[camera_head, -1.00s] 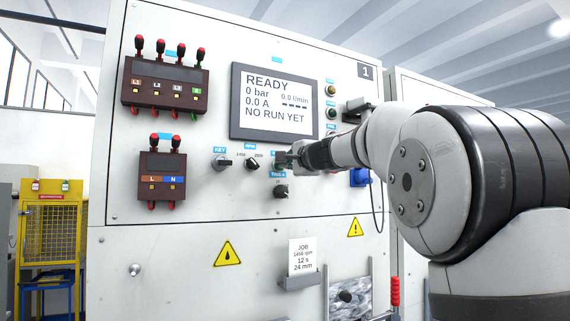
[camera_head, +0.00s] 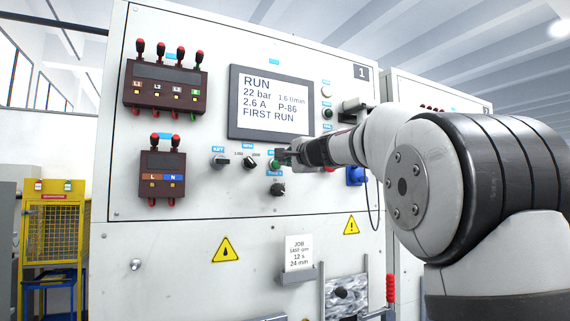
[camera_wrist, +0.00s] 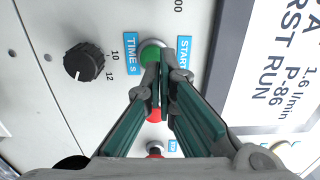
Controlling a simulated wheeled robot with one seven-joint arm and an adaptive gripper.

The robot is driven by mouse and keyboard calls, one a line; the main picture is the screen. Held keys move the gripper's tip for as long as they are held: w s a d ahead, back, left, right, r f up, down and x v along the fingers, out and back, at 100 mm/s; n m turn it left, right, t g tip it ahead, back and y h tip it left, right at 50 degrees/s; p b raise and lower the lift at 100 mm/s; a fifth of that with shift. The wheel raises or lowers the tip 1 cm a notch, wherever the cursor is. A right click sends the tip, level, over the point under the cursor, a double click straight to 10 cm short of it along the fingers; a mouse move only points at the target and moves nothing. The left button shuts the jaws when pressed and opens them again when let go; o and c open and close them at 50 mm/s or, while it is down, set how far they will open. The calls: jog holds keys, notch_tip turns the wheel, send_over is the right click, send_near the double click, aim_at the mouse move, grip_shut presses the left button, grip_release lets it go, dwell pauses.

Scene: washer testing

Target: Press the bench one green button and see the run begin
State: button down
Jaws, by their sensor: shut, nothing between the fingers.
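The green button (camera_wrist: 150,52), beside a blue START label (camera_wrist: 184,52), shows just past my fingertips in the wrist view. In the head view the green button (camera_head: 274,164) is left of my gripper (camera_head: 284,156). My gripper (camera_wrist: 163,80) is shut and empty, its tips close to the button; I cannot tell whether they touch it. The screen (camera_head: 273,104) on bench one (camera_head: 225,200) reads RUN, 22 bar, 1.6 l/min, 2.6 A, P-86, FIRST RUN.
A black TIME knob (camera_wrist: 83,62) sits beside the green button. A red button (camera_wrist: 155,114) is partly hidden behind my fingers. A key switch (camera_head: 220,161) is to the left. A job card (camera_head: 299,253) stands below. A blue socket (camera_head: 356,176) with a cable is to the right.

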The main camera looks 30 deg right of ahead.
jog(key=s+b, duration=0.2)
jog(key=s, duration=0.9)
jog(key=shift+b, duration=0.3)
